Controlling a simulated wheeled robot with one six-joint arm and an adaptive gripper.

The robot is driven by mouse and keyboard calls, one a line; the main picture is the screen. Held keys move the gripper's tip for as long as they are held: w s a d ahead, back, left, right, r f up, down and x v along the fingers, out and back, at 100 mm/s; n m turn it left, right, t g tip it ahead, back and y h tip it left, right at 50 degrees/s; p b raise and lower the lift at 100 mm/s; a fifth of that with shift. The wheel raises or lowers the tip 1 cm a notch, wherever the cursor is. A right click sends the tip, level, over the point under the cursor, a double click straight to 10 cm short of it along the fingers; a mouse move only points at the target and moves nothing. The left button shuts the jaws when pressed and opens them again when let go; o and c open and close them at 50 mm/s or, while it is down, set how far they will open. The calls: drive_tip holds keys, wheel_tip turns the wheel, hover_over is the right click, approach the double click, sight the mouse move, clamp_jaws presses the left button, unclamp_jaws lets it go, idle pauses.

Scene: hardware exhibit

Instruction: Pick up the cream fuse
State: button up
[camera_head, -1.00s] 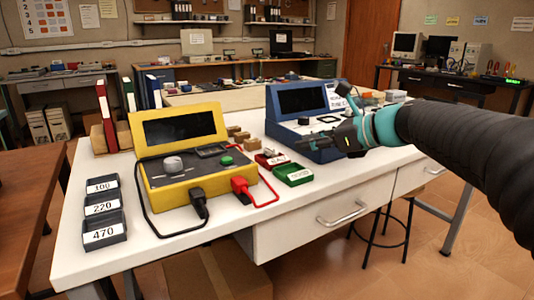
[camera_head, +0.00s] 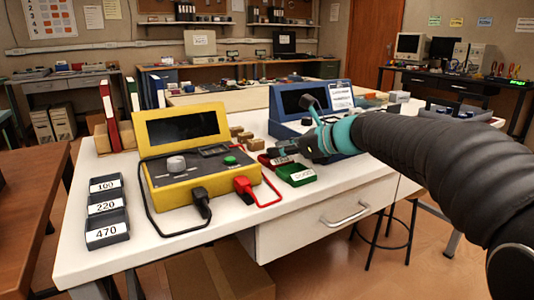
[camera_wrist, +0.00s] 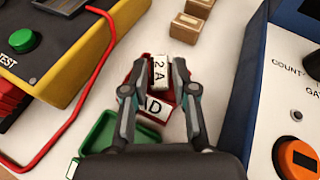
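A cream piece marked 2A (camera_wrist: 160,73), which looks like the fuse, lies in a small red tray (camera_wrist: 171,98) with a white front label partly hidden by my finger. My gripper (camera_wrist: 160,66) is open, with one finger on each side of the cream piece. A gap shows on the left; I cannot tell whether the right finger touches it. In the head view my gripper (camera_head: 278,152) is low over the red tray (camera_head: 266,163), and the fuse cannot be made out there.
A green tray (camera_head: 297,174) sits right in front of the red one. A yellow tester (camera_head: 180,130) with red and black leads stands left, a blue device (camera_head: 283,125) right. Small brown blocks (camera_head: 244,138) lie behind. Trays marked 100, 220 and 470 (camera_head: 107,228) are at the table's left.

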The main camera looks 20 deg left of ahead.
clamp_jaws()
drive_tip(key=shift+r, duration=0.15)
